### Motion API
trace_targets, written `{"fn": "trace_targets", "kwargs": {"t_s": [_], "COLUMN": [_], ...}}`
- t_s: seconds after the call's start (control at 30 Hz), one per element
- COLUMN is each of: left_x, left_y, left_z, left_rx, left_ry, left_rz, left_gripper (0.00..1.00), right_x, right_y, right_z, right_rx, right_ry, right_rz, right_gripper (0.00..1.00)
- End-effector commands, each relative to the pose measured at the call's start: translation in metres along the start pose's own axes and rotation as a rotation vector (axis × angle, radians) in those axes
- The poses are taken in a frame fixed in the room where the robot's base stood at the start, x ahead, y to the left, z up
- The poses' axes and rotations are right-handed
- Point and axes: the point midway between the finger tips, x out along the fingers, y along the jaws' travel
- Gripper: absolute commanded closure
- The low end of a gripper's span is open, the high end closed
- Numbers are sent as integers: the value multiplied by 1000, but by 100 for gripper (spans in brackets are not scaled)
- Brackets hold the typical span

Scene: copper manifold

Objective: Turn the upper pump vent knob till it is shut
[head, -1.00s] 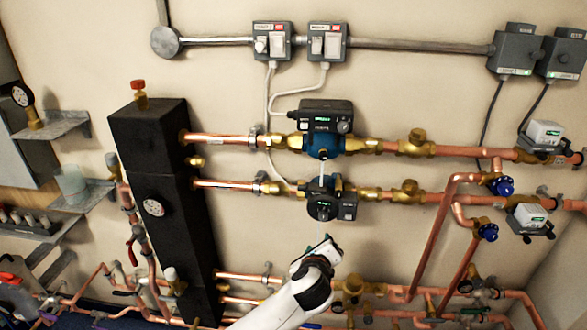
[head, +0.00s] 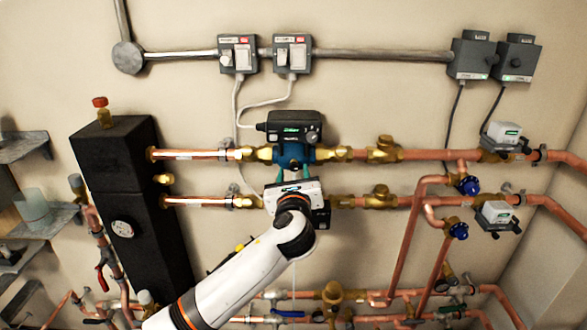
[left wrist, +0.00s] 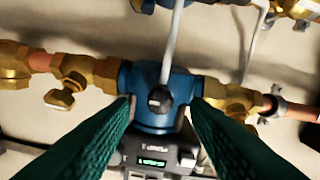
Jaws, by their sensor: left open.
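The upper pump has a blue body (head: 291,154) and a black head with a small lit display (head: 289,126), set in the upper copper pipe. In the left wrist view, where the pump shows upside down, a small dark vent knob (left wrist: 160,98) sits on the front of the blue body. My left gripper (head: 293,171) is just below the blue body in the head view. Its two green fingers (left wrist: 160,110) are open, one to each side of the knob, with gaps between. I cannot tell how far they are from it in depth. My right gripper is out of view.
The lower pump (head: 320,216) is mostly hidden behind my left gripper. Brass valves (head: 383,150) and copper pipes run to both sides. Grey switch boxes (head: 238,54) hang above with loose cables. A black tank (head: 135,190) stands left.

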Motion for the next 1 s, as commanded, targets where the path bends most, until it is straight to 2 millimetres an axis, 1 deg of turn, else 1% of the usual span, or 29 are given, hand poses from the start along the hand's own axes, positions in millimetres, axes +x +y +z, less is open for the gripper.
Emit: {"fn": "trace_targets", "kwargs": {"t_s": [0.1, 0.2, 0.47, 0.5, 0.57, 0.73, 0.77, 1.0], "left_x": [12, 16, 17, 17, 17, 17, 17, 17], "left_y": [0, 0, 0, 0, 0, 0, 0, 0], "left_z": [-1, 0, 0, 0, 0, 0, 0, 1], "left_rx": [-1, 0, -1, -1, -1, -1, -1, -23], "left_ry": [1, 0, 0, 0, 0, 0, 0, -1], "left_rz": [-1, -1, 1, 1, 0, 0, 0, 1], "left_gripper": [57, 57, 57, 60, 70, 98, 100, 100], "right_x": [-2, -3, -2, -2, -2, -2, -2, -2], "right_y": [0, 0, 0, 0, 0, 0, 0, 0], "right_z": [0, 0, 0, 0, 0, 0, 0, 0], "right_rx": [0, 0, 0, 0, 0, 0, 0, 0], "right_ry": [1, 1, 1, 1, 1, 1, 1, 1], "right_rz": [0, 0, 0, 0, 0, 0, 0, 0], "right_gripper": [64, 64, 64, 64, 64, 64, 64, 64]}}
